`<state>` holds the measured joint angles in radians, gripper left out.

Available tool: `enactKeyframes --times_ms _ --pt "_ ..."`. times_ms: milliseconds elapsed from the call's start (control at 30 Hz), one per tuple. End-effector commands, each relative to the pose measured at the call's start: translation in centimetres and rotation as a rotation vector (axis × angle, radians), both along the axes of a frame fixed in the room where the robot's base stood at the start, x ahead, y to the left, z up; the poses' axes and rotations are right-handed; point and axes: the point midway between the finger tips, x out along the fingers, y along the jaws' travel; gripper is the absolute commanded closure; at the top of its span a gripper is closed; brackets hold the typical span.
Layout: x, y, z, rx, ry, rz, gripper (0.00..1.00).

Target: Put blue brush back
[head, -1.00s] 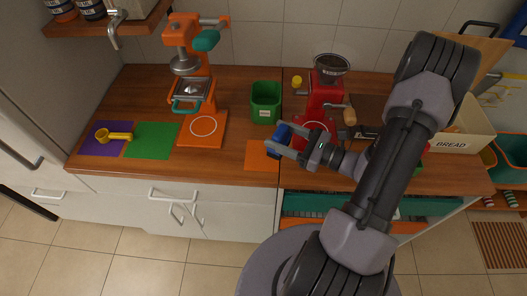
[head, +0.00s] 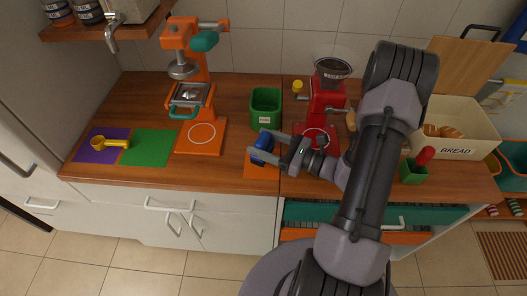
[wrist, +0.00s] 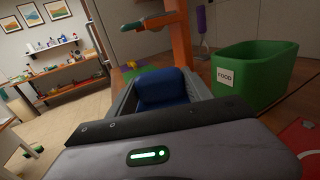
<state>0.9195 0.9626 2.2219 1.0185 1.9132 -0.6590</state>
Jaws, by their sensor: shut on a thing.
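My gripper (head: 272,150) is shut on a blue object (head: 262,143), seemingly the blue brush, above or at the orange mat (head: 261,172) by the counter's front edge. In the wrist view the blue piece (wrist: 162,90) sits between the two fingers. Its lower end is hidden by the gripper, so I cannot tell whether it touches the mat.
A green labelled bin (head: 265,108) stands just behind the gripper. A red grinder (head: 327,100) is to the right, and an orange coffee press (head: 190,85) to the left. A yellow scoop (head: 112,143) lies on the purple mat (head: 98,157). A bread box (head: 465,130) stands far right.

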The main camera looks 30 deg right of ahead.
Motion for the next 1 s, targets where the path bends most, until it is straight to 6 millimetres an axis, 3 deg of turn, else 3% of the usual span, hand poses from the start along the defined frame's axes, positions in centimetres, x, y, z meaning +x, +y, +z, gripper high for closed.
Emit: enactKeyframes --times_ms 133,467,500,600,1000 --pt "0.0 0.0 -3.2 0.002 0.001 -0.001 0.95" --pt "0.0 0.0 -3.3 0.001 0.001 0.000 0.95" --pt "-0.1 0.0 -3.4 0.001 0.001 0.000 0.39" --pt "-0.1 0.0 -3.3 0.001 0.001 0.000 0.20" --pt "-0.4 -0.4 -2.7 0.001 0.001 -0.001 0.20"
